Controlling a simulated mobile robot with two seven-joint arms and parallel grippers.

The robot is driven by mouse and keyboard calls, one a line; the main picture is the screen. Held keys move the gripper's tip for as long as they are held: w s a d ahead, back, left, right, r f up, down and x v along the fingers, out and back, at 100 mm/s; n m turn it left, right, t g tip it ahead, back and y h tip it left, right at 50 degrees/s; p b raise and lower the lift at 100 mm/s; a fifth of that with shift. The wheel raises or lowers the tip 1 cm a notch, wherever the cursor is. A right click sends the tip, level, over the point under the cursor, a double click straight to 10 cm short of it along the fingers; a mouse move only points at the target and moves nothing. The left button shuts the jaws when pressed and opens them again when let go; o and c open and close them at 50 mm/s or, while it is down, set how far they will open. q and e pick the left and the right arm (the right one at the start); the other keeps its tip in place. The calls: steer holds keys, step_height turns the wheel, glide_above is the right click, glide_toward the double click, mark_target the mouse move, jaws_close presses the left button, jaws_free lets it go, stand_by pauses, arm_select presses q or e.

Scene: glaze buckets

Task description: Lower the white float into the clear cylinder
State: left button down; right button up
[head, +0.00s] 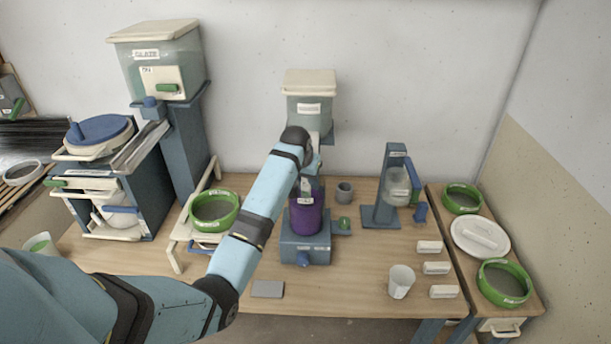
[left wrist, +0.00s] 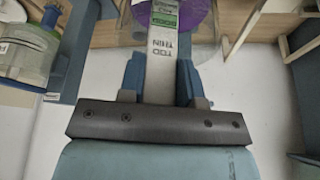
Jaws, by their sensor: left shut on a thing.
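The clear cylinder (head: 307,217) holds purple liquid and stands on a blue-grey base (head: 305,250) at the middle of the table. In the left wrist view the purple of the cylinder (left wrist: 196,13) shows at the top edge. My left gripper (left wrist: 160,82) is shut on the white float (left wrist: 161,62), a flat stem with a green "GOOD" band and "TOO THIN" lettering. In the head view my left gripper (head: 306,172) is just above the cylinder, and my arm partly hides it. The float's lower end is hidden, so I cannot tell how deep it is. My right gripper is not in view.
A white cup (head: 401,281) is at the front right. A green-rimmed sieve (head: 214,210) is to the left.

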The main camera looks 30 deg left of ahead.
arm_select(q)
steer(key=c, duration=0.7)
jaws_free()
steer(key=shift+c, duration=0.2)
steer(key=b+v, duration=0.2)
steer(key=v, duration=1.2)
steer(key=s+d+f+m+t, duration=0.1)
steer(key=s+d+f, duration=0.2)
steer(key=f, duration=0.5)
steer(key=s+d+f+m+t, duration=0.1)
steer(key=s+d+f, duration=0.25)
steer(key=f, duration=0.55)
steer(key=s+d+f+m+t, duration=0.1)
steer(key=s+d+f, duration=0.25)
steer(key=f, duration=0.45)
steer(key=s+d+f+t+h, duration=0.1)
steer(key=s+d+f, duration=0.2)
steer(key=s, duration=0.4)
steer(key=s+d+f+m+t+h, duration=0.1)
steer(key=s+d+f, duration=0.1)
steer(key=s+d, duration=0.3)
steer(key=s+d+f+m+t+h, duration=0.1)
steer(key=s+d+f, duration=0.2)
steer(key=s, duration=0.7)
steer(key=shift+s+d+f+t+h, duration=0.3)
steer(key=shift+s+d+f+h, duration=0.1)
steer(key=shift+d, duration=0.15)
